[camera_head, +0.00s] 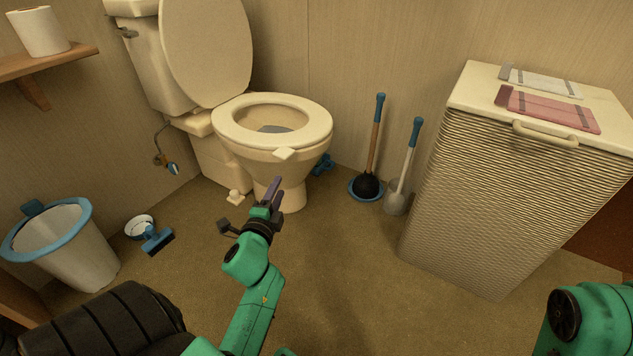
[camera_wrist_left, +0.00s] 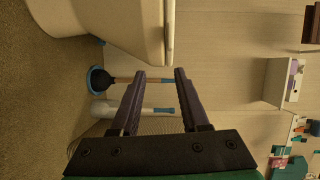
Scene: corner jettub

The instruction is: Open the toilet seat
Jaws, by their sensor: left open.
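The toilet (camera_head: 205,160) stands at the back left of the head view. Its lid (camera_head: 206,45) is upright against the tank. The pale seat ring (camera_head: 317,122) lies flat on the bowl, with a small tab (camera_head: 284,154) at its front edge. My left gripper (camera_head: 275,190) is open and empty in front of the bowl, below and apart from the tab. In the left wrist view the two fingers (camera_wrist_left: 160,73) stand apart with nothing between them, and the toilet bowl (camera_wrist_left: 120,20) is at the upper left. My right gripper is out of view.
A plunger (camera_head: 368,184) and a toilet brush (camera_head: 397,200) stand right of the toilet. A wicker hamper (camera_head: 500,190) is further right. A blue-rimmed bin (camera_head: 80,262) and a small scale-like item (camera_head: 150,238) are at left. The floor between is clear.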

